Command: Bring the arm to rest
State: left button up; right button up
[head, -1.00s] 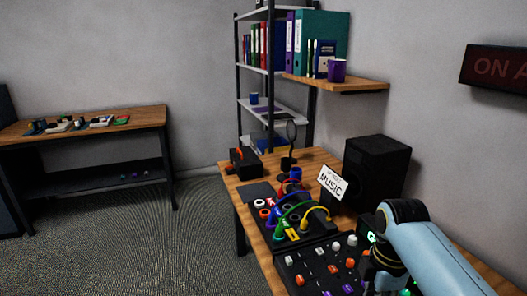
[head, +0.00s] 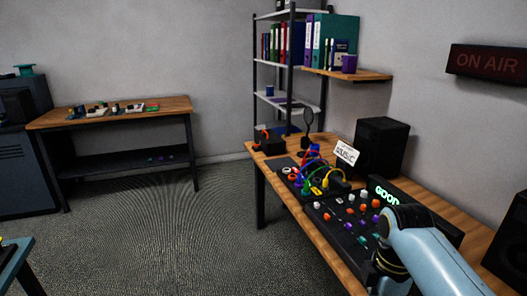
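My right arm (head: 435,262) comes in from the lower right in the head view, over the mixing console (head: 343,240). Its dark wrist end (head: 388,262) points down near the console's right front. The fingertips cannot be made out, and no held thing shows. My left gripper is not in view. Coloured cables (head: 318,172) in blue, red, green and yellow sit at a dark unit (head: 337,185) behind the console. A lit display (head: 384,195) reads "GOOD", partly hidden by my arm.
The wooden desk (head: 343,268) also bears a black speaker (head: 382,145) and a white "MUSIC" card (head: 346,152). A shelf rack (head: 257,70) stands behind. A side table (head: 110,112) stands at the left wall. The floor (head: 190,235) between is clear.

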pick_arm(q)
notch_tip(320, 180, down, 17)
jog(key=b, duration=1.6)
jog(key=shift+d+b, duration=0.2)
jog(key=shift+b, duration=0.15)
pick_arm(e)
jog(key=s+d+f+m, duration=0.2)
jog(key=s+f+m, duration=0.3)
jog(key=s+f, duration=0.9)
jog(key=s+d+f+m, duration=0.3)
jog(key=s+f+m, duration=0.3)
jog(key=s+f, duration=0.8)
jog(key=s+d+f+m+t, duration=0.1)
jog(key=s+d+f+m, duration=0.2)
jog(key=s+f, duration=1)
notch_tip(320, 180, down, 5)
jog(key=m, duration=0.3)
jog(key=shift+s+f+h, duration=0.15)
jog(key=shift+s+h, duration=0.25)
jog(key=shift+d, duration=0.1)
